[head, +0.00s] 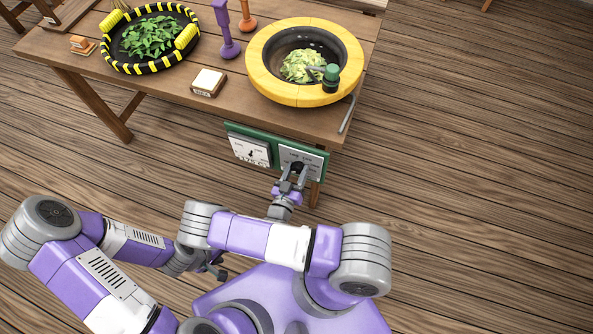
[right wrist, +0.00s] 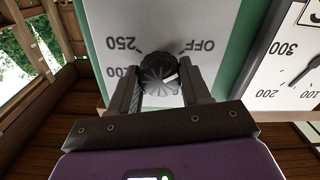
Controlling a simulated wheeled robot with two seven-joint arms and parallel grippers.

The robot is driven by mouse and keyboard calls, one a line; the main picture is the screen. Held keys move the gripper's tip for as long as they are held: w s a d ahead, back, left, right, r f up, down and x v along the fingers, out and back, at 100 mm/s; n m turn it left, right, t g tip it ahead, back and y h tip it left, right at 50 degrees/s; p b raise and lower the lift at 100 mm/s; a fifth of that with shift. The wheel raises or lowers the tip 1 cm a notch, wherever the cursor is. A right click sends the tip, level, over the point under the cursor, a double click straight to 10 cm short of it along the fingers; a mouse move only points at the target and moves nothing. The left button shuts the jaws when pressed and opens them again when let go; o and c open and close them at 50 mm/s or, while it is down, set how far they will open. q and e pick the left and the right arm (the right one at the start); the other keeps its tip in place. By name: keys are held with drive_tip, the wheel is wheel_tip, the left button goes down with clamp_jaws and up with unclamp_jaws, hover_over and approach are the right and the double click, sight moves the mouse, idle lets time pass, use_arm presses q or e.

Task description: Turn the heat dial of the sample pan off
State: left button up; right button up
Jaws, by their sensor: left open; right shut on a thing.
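The black heat dial (right wrist: 158,75) sits on a white plate (right wrist: 110,20) marked "OFF" and "250", upside down in the right wrist view. My right gripper (head: 297,170) is shut on the dial, with one finger on each side of it. A light mark shows on the dial's side towards the "OFF" lettering; its exact setting is hard to tell. In the head view the dial is mostly hidden by the gripper. The yellow-rimmed pan (head: 258,75) with pale green leaves stands on the table above the dial. My left gripper (head: 216,270) is open and empty, low in front of the table.
A green board (head: 236,128) on the table's front edge also carries a gauge (head: 250,151) left of the dial plate. On the wooden table (head: 185,110) are a black-and-yellow tray (head: 112,63) of leaves, a small box (head: 208,82) and a purple tool (head: 229,48). The floor at right is clear.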

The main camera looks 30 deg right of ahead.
drive_tip(key=shift+r+n, duration=0.1)
drive_tip(key=shift+n, duration=0.2)
idle(0.4)
drive_tip(key=o, duration=1.1)
drive_tip(key=shift+c, duration=0.2)
drive_tip(key=p+v, duration=0.1)
drive_tip(key=v, duration=0.6)
drive_tip(key=shift+s+a, duration=0.15)
drive_tip(key=shift+s, duration=0.05)
